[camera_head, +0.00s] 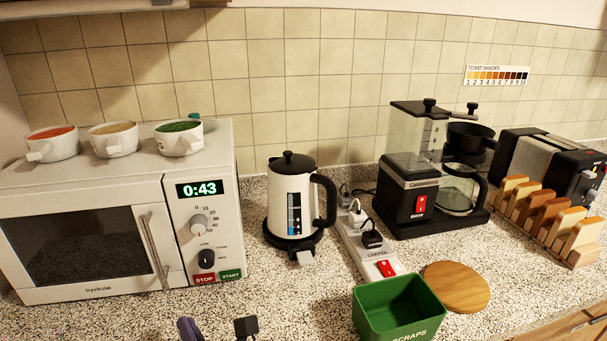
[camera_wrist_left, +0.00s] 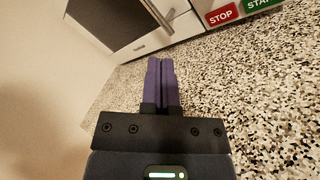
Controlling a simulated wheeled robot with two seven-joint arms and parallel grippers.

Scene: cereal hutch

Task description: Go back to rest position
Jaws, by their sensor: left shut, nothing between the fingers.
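My left gripper (camera_head: 188,328) shows only as purple fingertips at the bottom edge of the head view, in front of the microwave. In the left wrist view its two purple fingers (camera_wrist_left: 161,80) are together, with nothing between them. They are over or near the speckled counter, and the microwave front (camera_wrist_left: 130,25) is beyond them.
The microwave (camera_head: 100,270) reads 0:43 and carries three bowls. A kettle (camera_head: 290,200), power strip (camera_head: 350,240), coffee maker (camera_head: 400,205) and toaster (camera_head: 535,165) stand along the wall. A green scraps bin (camera_head: 390,315) and round board (camera_head: 470,285) are at front right.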

